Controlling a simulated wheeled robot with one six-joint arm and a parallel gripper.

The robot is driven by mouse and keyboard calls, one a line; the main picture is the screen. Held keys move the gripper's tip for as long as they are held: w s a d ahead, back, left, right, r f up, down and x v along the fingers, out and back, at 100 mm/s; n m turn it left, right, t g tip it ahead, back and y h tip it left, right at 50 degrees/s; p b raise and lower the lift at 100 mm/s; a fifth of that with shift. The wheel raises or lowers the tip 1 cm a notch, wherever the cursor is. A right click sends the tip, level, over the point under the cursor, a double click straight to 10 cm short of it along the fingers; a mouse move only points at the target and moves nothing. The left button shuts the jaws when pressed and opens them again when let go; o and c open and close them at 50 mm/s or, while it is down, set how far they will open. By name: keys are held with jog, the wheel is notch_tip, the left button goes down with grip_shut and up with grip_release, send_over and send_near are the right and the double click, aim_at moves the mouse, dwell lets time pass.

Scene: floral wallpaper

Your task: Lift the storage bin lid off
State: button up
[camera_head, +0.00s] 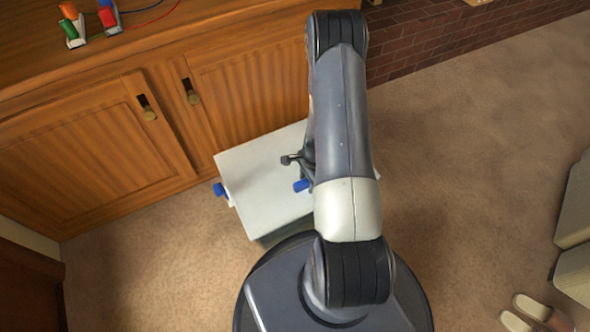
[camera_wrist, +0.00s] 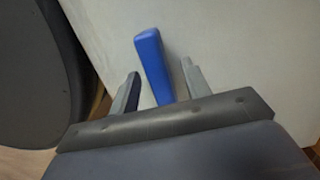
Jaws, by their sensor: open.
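The storage bin stands on the carpet in front of the wooden cabinet, with its pale grey lid (camera_head: 262,178) on top. A blue handle (camera_head: 302,186) shows on the lid close to my arm, and a second blue piece (camera_head: 220,189) sticks out at the lid's left edge. My gripper (camera_head: 290,159) is over the lid, partly hidden by my arm. In the wrist view my gripper (camera_wrist: 160,72) is open, with one finger on each side of the blue handle (camera_wrist: 152,62). I cannot tell whether the fingers touch it. The pale lid (camera_wrist: 240,50) fills the background there.
The wooden cabinet (camera_head: 95,145) rises right behind the bin. Colourful small items (camera_head: 71,30) lie on its top. Light slippers (camera_head: 528,308) lie at the lower right, near a pale piece of furniture (camera_head: 575,230). The carpet (camera_head: 470,160) to the right is clear.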

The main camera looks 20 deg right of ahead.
jog(key=shift+f, duration=0.2)
grip_shut()
dwell(0.3)
